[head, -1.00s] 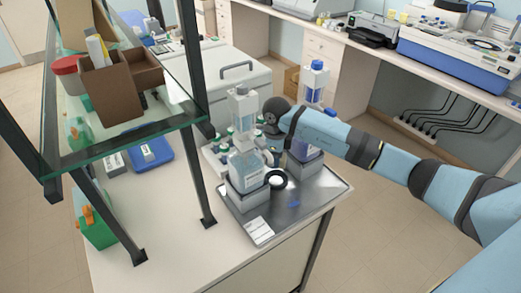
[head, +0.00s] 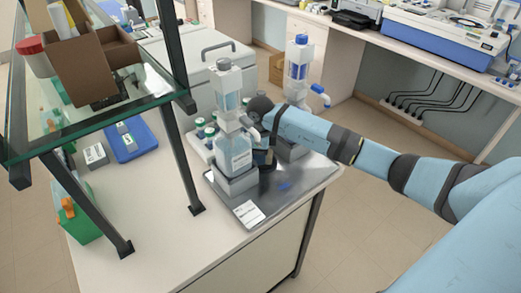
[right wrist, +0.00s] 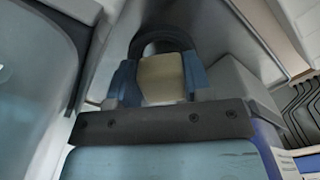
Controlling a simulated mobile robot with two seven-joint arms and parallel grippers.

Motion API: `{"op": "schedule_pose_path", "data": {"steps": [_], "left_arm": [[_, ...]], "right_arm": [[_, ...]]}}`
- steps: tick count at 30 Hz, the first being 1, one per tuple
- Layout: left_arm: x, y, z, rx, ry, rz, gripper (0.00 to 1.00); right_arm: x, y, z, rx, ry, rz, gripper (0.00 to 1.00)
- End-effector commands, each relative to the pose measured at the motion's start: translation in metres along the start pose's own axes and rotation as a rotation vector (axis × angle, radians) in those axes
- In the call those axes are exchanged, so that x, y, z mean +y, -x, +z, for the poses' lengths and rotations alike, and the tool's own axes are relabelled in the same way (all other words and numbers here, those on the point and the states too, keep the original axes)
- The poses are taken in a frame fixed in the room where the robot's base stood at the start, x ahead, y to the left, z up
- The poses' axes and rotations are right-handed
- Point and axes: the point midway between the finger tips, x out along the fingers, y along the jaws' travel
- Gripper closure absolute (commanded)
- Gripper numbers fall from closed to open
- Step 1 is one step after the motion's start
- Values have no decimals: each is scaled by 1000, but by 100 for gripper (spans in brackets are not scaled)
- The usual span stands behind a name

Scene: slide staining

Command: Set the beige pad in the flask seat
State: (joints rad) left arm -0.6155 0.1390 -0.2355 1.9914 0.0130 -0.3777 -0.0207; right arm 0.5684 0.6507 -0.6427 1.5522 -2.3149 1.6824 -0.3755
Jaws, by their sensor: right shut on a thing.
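The beige pad (right wrist: 162,78) shows in the right wrist view between the two blue fingers of my right gripper (right wrist: 160,82), which is shut on it. A dark, U-shaped ring part (right wrist: 165,46) curves just beyond the pad; it may be the flask seat, but I cannot tell whether the pad touches it. In the head view my right gripper (head: 264,157) points down over the metal tray, between the two bottle stations. The pad cannot be made out there. My left gripper is not in view.
On the metal tray (head: 275,198) a tall clear bottle (head: 235,150) on a grey base stands close left of my gripper. A blue-capped bottle (head: 299,62) stands behind my arm. A glass shelf (head: 95,118) overhangs at left.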

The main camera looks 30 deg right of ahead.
Motion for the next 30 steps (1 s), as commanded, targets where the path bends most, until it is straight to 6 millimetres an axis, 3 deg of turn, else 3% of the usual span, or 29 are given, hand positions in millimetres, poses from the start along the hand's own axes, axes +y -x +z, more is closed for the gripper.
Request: {"op": "schedule_pose_path", "data": {"steps": [30], "left_arm": [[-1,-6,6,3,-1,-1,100]], "right_arm": [[0,-14,0,0,0,0,88]]}}
